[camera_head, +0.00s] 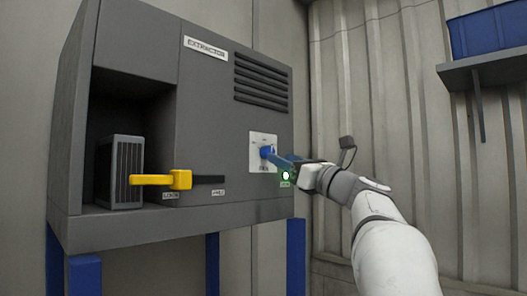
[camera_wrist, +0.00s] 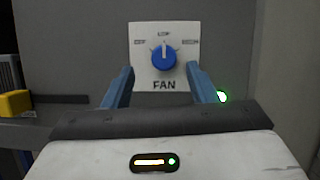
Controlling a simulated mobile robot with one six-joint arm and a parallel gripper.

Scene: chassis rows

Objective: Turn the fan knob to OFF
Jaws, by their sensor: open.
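The fan knob (camera_wrist: 163,57) is a round blue dial on a white plate (camera_wrist: 141,75) marked FAN. Its white pointer line points straight up, at the middle label. Labels stand at the upper left, top and upper right, too small to read surely. My gripper (camera_wrist: 160,78) is open, with one blue finger on each side below the knob in the wrist view. It appears close in front of the plate, not closed on the knob. In the head view my gripper (camera_head: 280,162) reaches in from the right.
The grey extractor cabinet (camera_head: 205,120) carries a vent, a green light (camera_head: 285,175) and a yellow lock lever (camera_head: 160,180). A grey filter block (camera_head: 120,172) sits in its open bay. A shelf (camera_head: 490,66) with a blue bin (camera_head: 487,30) is at upper right.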

